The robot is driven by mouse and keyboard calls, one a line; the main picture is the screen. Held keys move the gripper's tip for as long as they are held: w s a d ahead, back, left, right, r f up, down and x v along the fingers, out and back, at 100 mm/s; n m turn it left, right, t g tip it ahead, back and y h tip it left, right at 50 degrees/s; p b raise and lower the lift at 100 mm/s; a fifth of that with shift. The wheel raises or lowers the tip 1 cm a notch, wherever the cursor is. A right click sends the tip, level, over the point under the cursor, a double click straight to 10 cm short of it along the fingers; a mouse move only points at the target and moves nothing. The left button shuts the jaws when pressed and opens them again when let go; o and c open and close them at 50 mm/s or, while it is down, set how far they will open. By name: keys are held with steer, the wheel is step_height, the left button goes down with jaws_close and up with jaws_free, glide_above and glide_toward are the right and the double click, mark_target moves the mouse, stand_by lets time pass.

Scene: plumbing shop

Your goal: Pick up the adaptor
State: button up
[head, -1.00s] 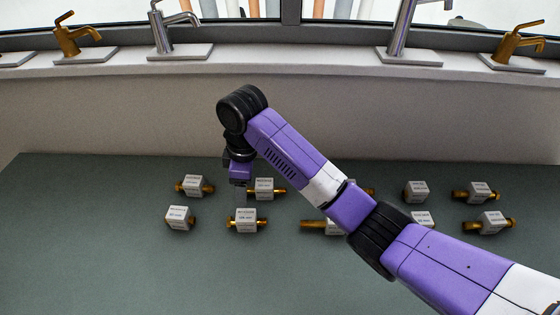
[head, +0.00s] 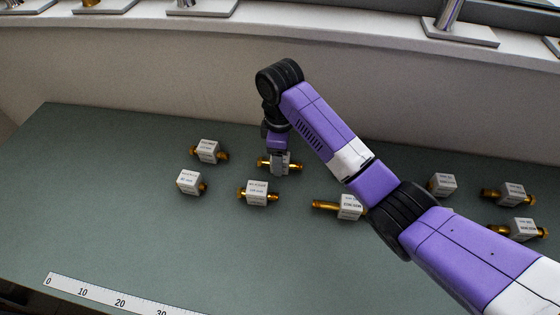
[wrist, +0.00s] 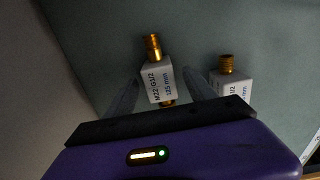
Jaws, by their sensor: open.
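Several adaptors, brass fittings with white labelled blocks, lie on the green table. One adaptor (head: 264,162) is directly under my gripper (head: 281,169) in the head view, partly covered by it. In the wrist view this adaptor (wrist: 157,72) has a brass threaded end pointing away and a label that seems to read "M22 G1/2 125 mm". My gripper (wrist: 162,84) is open, with one finger on each side of its white block. I see a gap beside the block, and cannot tell how far down the fingers reach.
A second adaptor (wrist: 232,84) lies close to the right finger in the wrist view. Other adaptors lie nearby, at the left (head: 208,151), in front (head: 257,194) and at the right (head: 512,194). A ruler strip (head: 110,297) lies along the front edge. The table's left part is clear.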

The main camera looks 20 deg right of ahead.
steer(key=shift+f, duration=0.35)
jaws_close()
steer(key=shift+r, duration=0.1)
